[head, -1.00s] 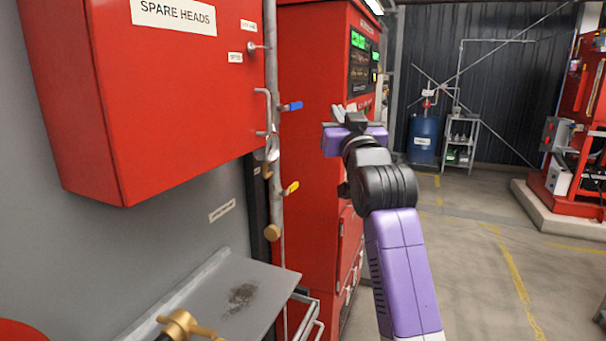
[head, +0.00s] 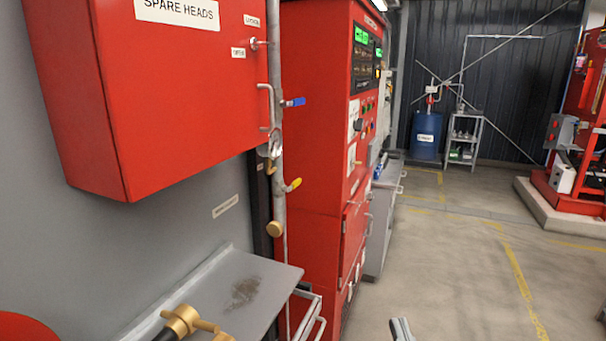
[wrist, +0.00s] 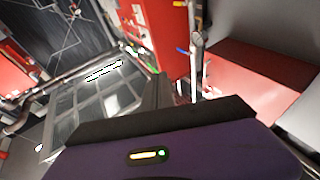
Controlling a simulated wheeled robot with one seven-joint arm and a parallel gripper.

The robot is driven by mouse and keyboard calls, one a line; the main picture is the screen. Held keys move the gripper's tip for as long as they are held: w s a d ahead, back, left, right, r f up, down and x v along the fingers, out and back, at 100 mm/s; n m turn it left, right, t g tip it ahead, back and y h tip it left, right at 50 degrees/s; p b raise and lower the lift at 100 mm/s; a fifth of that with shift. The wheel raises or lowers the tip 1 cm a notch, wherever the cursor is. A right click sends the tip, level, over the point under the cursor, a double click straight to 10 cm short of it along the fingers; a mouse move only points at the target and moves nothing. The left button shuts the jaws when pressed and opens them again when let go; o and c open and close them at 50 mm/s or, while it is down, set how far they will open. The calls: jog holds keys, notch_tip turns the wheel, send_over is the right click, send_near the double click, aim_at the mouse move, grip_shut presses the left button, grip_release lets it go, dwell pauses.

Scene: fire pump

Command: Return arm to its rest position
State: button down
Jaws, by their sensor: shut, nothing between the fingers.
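My arm is almost wholly out of the head view. Only a small grey tip (head: 401,330), which looks like the end of my gripper, shows at the bottom edge right of centre. In the wrist view my gripper (wrist: 159,84) shows as dark fingers brought together above its purple body, with nothing held between them. The rest of the arm is hidden below the head view.
The red SPARE HEADS cabinet (head: 160,90) hangs at left above a grey shelf (head: 225,290) with brass fittings. A pipe with blue and yellow valve handles (head: 277,180) stands beside the red control panel (head: 315,130). The floor (head: 455,260) at right is open.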

jog(key=s+d+f+g, duration=0.1)
jog(key=s+f+g, duration=0.1)
jog(key=s, duration=0.9)
jog(key=s+d+f+g+h, duration=0.1)
jog(key=s+f, duration=0.4)
jog(key=s, duration=0.7)
jog(key=s+d+f+m+g, duration=0.1)
jog(key=s+d+f+g, duration=0.1)
jog(key=s, duration=1)
notch_tip(320, 180, down, 2)
jog(key=shift+s+d+f+g+h, duration=0.15)
jog(key=shift+d+f+g+h, duration=0.2)
jog(key=shift+g, duration=0.55)
jog(key=shift+a+r, duration=0.1)
jog(key=shift+a, duration=0.05)
